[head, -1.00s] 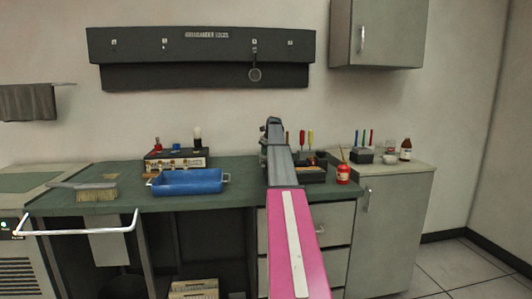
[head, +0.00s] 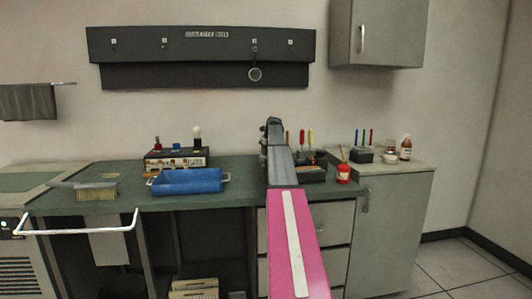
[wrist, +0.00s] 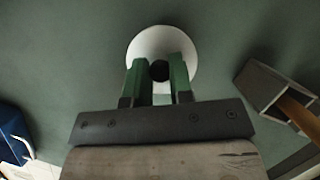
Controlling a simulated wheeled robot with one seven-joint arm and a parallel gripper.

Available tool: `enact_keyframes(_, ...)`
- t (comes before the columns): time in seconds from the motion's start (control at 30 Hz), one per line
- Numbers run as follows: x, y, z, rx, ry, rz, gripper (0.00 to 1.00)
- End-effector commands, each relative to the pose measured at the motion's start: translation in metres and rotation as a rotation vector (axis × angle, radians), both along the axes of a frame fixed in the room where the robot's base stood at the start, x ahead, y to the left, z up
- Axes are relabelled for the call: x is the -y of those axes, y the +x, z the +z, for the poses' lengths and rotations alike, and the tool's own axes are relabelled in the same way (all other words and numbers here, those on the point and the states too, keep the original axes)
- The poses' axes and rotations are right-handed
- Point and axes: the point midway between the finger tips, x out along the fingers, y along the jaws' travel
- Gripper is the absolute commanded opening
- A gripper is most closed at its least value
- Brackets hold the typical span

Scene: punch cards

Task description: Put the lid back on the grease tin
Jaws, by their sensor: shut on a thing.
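In the wrist view, a round white lid (wrist: 160,36) with a small black knob lies below my gripper (wrist: 159,74). The two green fingers are shut on the dark knob at the lid's middle. The lid is seen from above against the green bench top. I cannot tell its height, or whether the grease tin is under it. In the head view my own arm covers the gripper and lid, and I cannot pick out the tin.
A tool holder (head: 313,172) and a red pot with a brush (head: 343,174) stand to the right. A brush (head: 96,192) lies far left.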

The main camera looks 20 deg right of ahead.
Motion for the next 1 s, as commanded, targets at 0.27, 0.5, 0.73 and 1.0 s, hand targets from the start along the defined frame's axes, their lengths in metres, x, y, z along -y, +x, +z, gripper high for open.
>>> enact_keyframes(0.27,0.0,0.0,0.0001,0.0,0.0,0.0,0.28)
enact_keyframes(0.5,0.0,0.0,0.0001,0.0,0.0,0.0,0.51)
enact_keyframes(0.73,0.0,0.0001,0.0001,0.0,0.0,0.0,0.76)
enact_keyframes(1.0,0.0001,0.0001,0.0019,0.0,0.0,0.0,0.76)
